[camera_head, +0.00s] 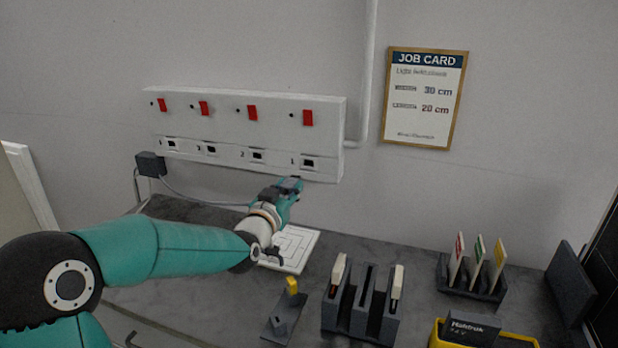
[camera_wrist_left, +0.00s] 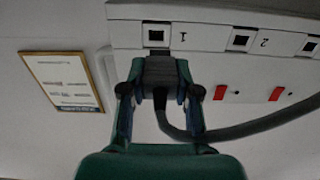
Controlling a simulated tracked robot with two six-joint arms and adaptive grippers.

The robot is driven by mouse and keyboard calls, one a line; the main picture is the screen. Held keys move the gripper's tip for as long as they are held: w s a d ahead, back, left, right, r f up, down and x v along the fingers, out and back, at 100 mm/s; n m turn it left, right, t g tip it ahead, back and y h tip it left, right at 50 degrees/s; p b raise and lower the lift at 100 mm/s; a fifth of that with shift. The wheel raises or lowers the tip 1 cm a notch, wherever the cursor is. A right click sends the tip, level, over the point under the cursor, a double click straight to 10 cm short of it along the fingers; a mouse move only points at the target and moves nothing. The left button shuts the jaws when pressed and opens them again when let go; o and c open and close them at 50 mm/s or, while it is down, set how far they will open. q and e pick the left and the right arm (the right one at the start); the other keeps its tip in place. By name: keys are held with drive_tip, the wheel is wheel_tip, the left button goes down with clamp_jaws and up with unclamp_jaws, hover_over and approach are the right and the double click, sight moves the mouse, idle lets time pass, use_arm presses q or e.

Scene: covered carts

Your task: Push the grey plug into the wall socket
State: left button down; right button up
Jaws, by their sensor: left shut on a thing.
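The white wall socket panel (camera_head: 240,132) has a row of numbered sockets under red switches. Socket 1 (camera_head: 308,162) is at its right end. My left gripper (camera_head: 293,185) is shut on the grey plug (camera_wrist_left: 160,72), just in front of and slightly below socket 1 in the head view. The wrist view is upside down; there the plug sits just beneath the dark opening of socket 1 (camera_wrist_left: 156,36), which is uncovered. My right gripper is not in view.
A dark box (camera_head: 150,164) with a cable hangs at the panel's left end. A white patterned plate (camera_head: 302,240) lies on the grey worktop below my arm. Dark holders (camera_head: 362,318), a card rack (camera_head: 470,284) and a yellow bin (camera_head: 520,340) stand to the right.

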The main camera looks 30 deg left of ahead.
sight(299, 177)
use_arm(q)
drive_tip(key=shift+w+r, duration=0.15)
drive_tip(key=shift+w, duration=0.35)
drive_tip(key=shift+w+r+p, duration=0.15)
drive_tip(key=shift+w+p, duration=0.5)
drive_tip(key=shift+w, duration=0.15)
drive_tip(key=p+x, duration=0.1)
drive_tip(key=x, duration=0.1)
drive_tip(key=shift+w+a+p, duration=0.15)
drive_tip(key=shift+w+p, duration=0.15)
drive_tip(key=shift+p, duration=0.05)
drive_tip(key=shift+w, duration=0.25)
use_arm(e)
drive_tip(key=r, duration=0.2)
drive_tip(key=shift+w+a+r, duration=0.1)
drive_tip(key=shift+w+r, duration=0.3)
use_arm(q)
drive_tip(key=shift+w+a+b, duration=0.15)
drive_tip(key=shift+w+b, duration=0.25)
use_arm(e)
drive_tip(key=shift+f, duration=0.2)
use_arm(q)
drive_tip(key=shift+b, duration=0.4)
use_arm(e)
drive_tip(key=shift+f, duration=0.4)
use_arm(q)
drive_tip(key=shift+b, duration=0.55)
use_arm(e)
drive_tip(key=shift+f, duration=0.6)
